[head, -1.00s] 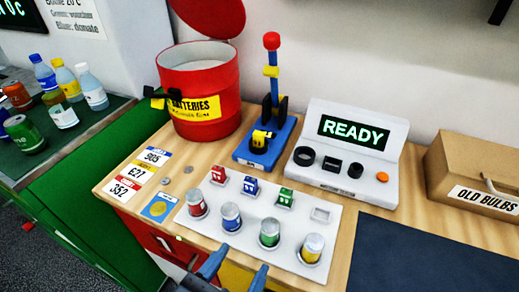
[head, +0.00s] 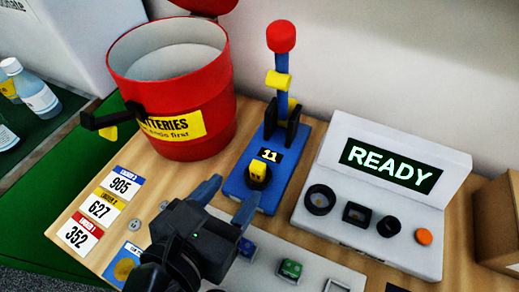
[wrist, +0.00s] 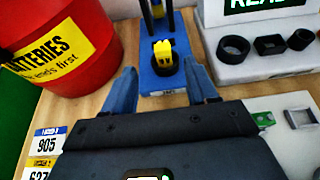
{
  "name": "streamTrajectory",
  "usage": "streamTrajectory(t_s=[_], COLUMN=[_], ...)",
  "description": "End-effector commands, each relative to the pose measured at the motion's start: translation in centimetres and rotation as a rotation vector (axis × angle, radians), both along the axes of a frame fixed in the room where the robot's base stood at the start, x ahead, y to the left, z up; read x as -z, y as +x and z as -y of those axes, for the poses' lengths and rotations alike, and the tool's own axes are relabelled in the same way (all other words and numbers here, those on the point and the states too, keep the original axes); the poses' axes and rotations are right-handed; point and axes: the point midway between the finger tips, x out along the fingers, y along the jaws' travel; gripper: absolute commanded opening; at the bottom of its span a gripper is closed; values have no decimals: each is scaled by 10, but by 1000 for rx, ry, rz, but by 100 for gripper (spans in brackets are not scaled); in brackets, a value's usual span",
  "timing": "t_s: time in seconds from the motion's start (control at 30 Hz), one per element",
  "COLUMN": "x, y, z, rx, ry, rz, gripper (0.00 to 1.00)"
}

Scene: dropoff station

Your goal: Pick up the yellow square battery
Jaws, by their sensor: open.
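The yellow square battery (head: 258,171) sits upright in a dark round holder on the blue base (head: 236,187) of the lever device. It also shows in the wrist view (wrist: 163,52). My gripper (head: 232,192) is open with blue fingers pointing toward the battery. In the wrist view my gripper (wrist: 160,72) has its fingertips in front of and to either side of the battery, with nothing between them. The fingers do not appear to touch the battery.
The red batteries bin (head: 175,90) stands at left and the upright red-knobbed lever (head: 281,80) behind the battery. The READY tester (head: 375,210) is at right. A white tray (head: 260,270) is partly hidden under my gripper. Price cards (head: 103,208) lie at left.

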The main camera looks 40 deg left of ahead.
Motion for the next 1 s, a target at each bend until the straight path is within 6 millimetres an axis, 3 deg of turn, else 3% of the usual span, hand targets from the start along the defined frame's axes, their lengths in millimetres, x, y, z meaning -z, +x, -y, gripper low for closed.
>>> streamTrajectory(t_s=[0.6,0.9,1.0], x=[32,34,34], y=[62,67,66], z=[-11,-13,-13], rx=[1,-1,-1], ry=[1,1,1], rz=[0,0,0], gripper=[58,58,49])
